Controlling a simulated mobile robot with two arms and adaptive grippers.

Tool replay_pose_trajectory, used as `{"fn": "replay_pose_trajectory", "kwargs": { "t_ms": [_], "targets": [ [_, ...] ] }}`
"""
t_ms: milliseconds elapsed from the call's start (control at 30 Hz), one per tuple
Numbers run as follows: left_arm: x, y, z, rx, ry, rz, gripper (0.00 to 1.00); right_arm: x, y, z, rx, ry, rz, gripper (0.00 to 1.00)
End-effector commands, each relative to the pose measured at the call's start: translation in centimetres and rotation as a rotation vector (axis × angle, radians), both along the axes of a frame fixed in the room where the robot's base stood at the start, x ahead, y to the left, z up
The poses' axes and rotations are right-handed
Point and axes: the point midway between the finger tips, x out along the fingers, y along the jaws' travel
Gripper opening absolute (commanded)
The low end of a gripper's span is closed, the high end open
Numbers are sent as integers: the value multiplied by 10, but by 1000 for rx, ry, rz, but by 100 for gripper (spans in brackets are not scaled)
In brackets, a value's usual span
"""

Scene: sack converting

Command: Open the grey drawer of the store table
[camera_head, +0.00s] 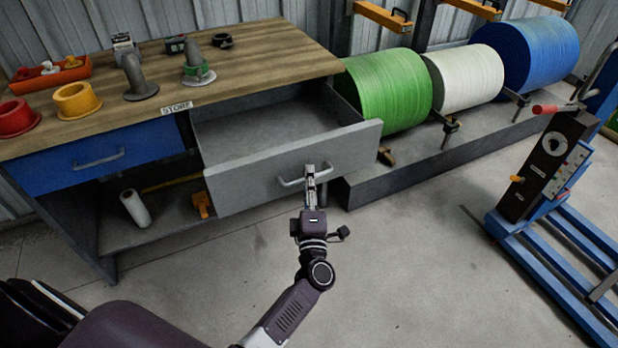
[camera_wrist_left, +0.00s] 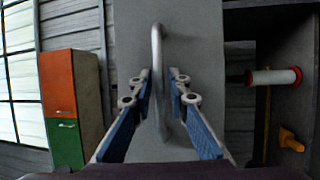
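The grey drawer (camera_head: 300,170) of the store table (camera_head: 255,55) is pulled well out, and its inside (camera_head: 265,120) looks empty. Its bar handle (camera_head: 291,182) is on the front panel. My left gripper (camera_head: 311,180) is at the right part of this handle. In the left wrist view the handle (camera_wrist_left: 157,60) runs between the two blue-padded fingers (camera_wrist_left: 159,90), with a gap visible on each side, so the gripper is open around it. The drawer front (camera_wrist_left: 190,40) fills the middle of that view. My right gripper is not in view.
A shut blue drawer (camera_head: 95,158) is at the left. A white roll (camera_head: 135,208) lies on the shelf below. Green (camera_head: 385,90), white (camera_head: 466,75) and blue rolls (camera_head: 540,50) rest right of the table. A blue-framed machine (camera_head: 550,165) stands far right. Floor before the drawer is clear.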

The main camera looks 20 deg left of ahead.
Motion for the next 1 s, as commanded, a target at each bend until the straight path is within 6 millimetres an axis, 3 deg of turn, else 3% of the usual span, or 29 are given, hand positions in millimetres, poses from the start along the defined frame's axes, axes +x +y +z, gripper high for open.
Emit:
{"fn": "replay_pose_trajectory", "kwargs": {
  "t_ms": [167, 633, 1000],
  "targets": [
    [-12, -6, -3, 0, 2, -1, 16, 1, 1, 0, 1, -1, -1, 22],
    [-91, -46, -20, -1, 3, -1, 16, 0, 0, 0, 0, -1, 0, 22],
    [-106, -53, -22, -1, 0, 0, 16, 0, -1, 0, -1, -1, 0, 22]
  ]
}}
